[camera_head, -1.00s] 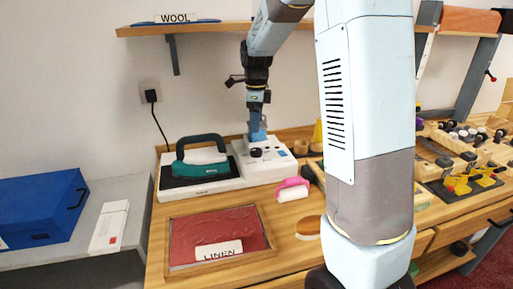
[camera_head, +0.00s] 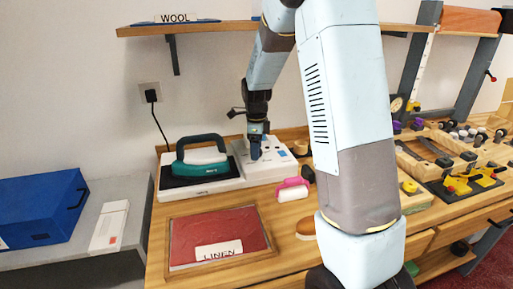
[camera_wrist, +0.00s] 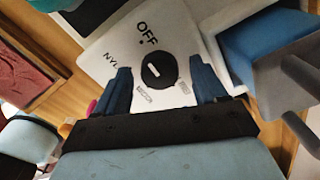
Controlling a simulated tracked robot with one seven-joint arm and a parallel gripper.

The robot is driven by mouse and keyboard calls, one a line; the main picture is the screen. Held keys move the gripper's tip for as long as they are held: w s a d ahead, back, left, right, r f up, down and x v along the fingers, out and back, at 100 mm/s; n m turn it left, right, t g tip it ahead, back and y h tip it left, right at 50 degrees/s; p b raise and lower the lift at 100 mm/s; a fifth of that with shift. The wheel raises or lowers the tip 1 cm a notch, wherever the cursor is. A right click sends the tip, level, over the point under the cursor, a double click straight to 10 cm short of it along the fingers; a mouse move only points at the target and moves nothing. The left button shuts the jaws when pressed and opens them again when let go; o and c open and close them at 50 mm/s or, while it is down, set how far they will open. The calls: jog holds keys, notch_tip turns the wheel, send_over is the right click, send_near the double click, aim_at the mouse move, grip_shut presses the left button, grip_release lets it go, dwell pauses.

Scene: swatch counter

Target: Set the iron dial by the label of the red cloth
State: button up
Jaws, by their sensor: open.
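A red cloth (camera_head: 216,233) lies in a wooden frame on the counter, with a white label (camera_head: 219,250) reading LINEN. The teal iron (camera_head: 202,160) rests on its dark pad at the left of a white station (camera_head: 275,165). The black round dial (camera_wrist: 159,70) with a white mark is on the station's white face. OFF and part of NYL are legible beside it; the smaller labels nearer my gripper are not. My gripper (camera_head: 256,152) is low over the station. In the wrist view its open fingers stand on either side of the dial, with visible gaps.
A pink-handled roller (camera_head: 292,190) and a tan-topped brush (camera_head: 306,229) lie to the right of the red cloth. A WOOL label (camera_head: 175,18) with blue cloth is on the shelf above. A blue box (camera_head: 40,208) stands left. My arm hides the counter's middle.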

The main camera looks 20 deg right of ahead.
jog(key=c, duration=1)
jog(key=shift+c, duration=0.2)
